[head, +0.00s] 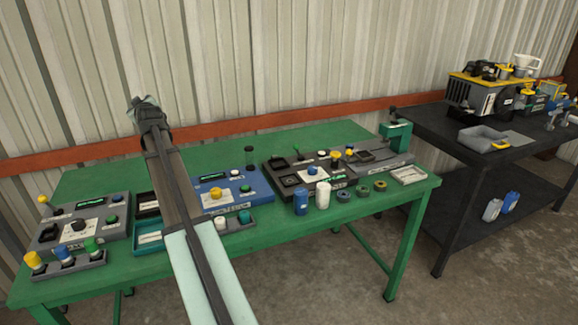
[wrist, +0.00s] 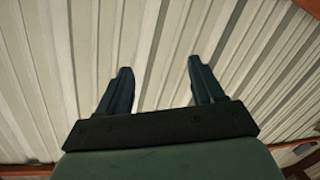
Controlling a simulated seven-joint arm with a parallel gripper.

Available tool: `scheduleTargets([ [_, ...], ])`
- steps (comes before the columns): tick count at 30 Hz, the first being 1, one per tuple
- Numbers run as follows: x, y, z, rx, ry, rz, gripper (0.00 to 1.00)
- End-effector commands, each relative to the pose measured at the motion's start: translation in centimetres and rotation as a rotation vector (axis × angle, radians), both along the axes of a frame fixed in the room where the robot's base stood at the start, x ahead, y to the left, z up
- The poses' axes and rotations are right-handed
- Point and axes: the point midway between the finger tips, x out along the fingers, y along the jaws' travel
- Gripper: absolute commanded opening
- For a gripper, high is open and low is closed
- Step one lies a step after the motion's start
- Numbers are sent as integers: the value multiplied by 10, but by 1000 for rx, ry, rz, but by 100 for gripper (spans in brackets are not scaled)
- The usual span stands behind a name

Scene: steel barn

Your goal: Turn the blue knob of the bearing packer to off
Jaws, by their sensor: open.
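A blue control panel (head: 213,204) with a yellow knob (head: 215,193) sits mid-table, partly behind my arm. A grey panel (head: 104,226) with a dark knob on a white dial is at the left. My gripper (wrist: 158,78) is open and empty, facing the wall in the wrist view. In the head view my gripper (head: 147,112) is raised above the table's back edge.
The green table (head: 300,240) carries the panels, trays and several rings. A blue jar (head: 300,203) and a white jar (head: 322,195) stand at its front. A green-topped press (head: 395,137) stands at the right end. A black bench (head: 430,128) with equipment stands farther right.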

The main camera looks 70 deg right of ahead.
Motion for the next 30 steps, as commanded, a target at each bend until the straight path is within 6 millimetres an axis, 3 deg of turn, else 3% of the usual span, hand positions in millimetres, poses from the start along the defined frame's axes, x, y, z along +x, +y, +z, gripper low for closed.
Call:
scheduleTargets([
  [1, -16, -29, 3, -27, 42, -28, 67],
  [6, -72, -100, -11, -34, 195, -85, 67],
  [15, -193, -191, -58, 125, 447, -121, 67],
  [21, -283, -231, -86, 258, 586, -111, 67],
  [30, -425, -260, -115, 472, 742, -47, 67],
])
